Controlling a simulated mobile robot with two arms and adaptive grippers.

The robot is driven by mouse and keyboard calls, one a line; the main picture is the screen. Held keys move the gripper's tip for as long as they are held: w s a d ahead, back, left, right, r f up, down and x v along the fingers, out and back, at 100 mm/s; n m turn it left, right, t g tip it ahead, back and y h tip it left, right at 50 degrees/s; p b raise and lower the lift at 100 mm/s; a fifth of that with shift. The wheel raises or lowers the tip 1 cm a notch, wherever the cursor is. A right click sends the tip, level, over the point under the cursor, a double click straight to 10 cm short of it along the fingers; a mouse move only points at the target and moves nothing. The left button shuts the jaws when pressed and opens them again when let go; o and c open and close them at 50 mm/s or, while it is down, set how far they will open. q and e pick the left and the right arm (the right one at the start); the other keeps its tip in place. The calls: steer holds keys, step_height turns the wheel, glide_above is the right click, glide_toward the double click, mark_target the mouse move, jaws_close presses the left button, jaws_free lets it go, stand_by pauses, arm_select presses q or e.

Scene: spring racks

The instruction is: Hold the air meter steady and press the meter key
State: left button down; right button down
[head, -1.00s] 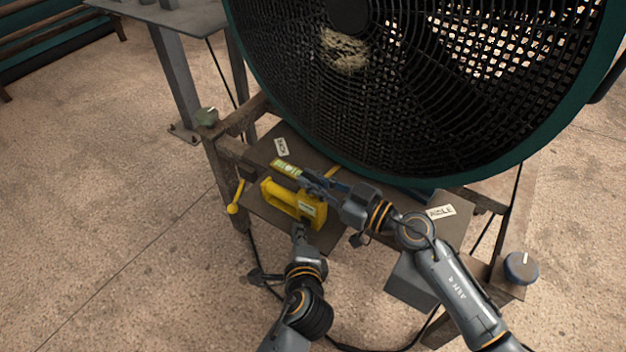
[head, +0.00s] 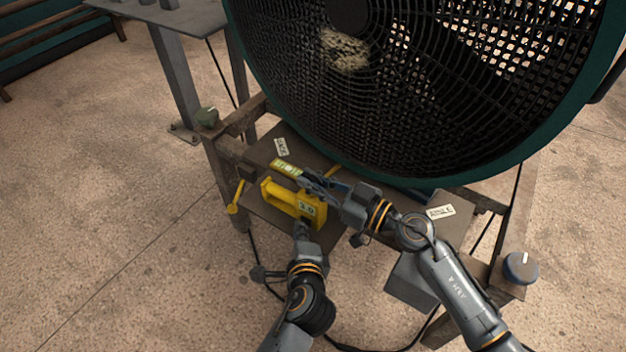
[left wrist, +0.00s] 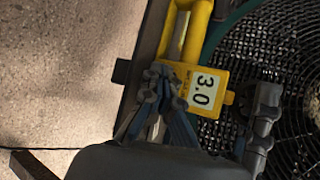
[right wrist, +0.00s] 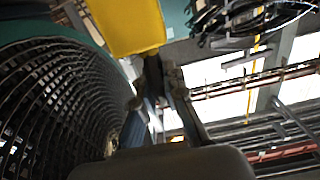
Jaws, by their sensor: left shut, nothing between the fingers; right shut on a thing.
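The yellow air meter (head: 278,196), with an open loop handle, is over the brown board below the big fan. Its display reads 3.0 in the left wrist view (left wrist: 203,90). My right gripper (head: 312,183) reaches in from the right and is shut on the meter. In the right wrist view (right wrist: 155,82) its fingers close on a dark part below the yellow body (right wrist: 125,25). My left gripper (head: 301,230) is shut and empty, its tips against or very near the display end. In the left wrist view its fingertips (left wrist: 164,82) hide the key.
The large fan (head: 350,90) stands close behind the meter. A blue knob (head: 520,267) is at right. Dark cables lie on the floor, which is open at left.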

arm_select(q)
steer(key=shift+s+a, duration=0.2)
steer(key=shift+s, duration=0.1)
steer(key=s+a, duration=0.3)
steer(key=s, duration=0.2)
steer(key=shift+a, duration=0.25)
stand_by(0.6)
arm_select(e)
steer(key=c, duration=1.3)
jaws_free()
steer(key=shift+c, duration=0.2)
steer(key=v, duration=1.2)
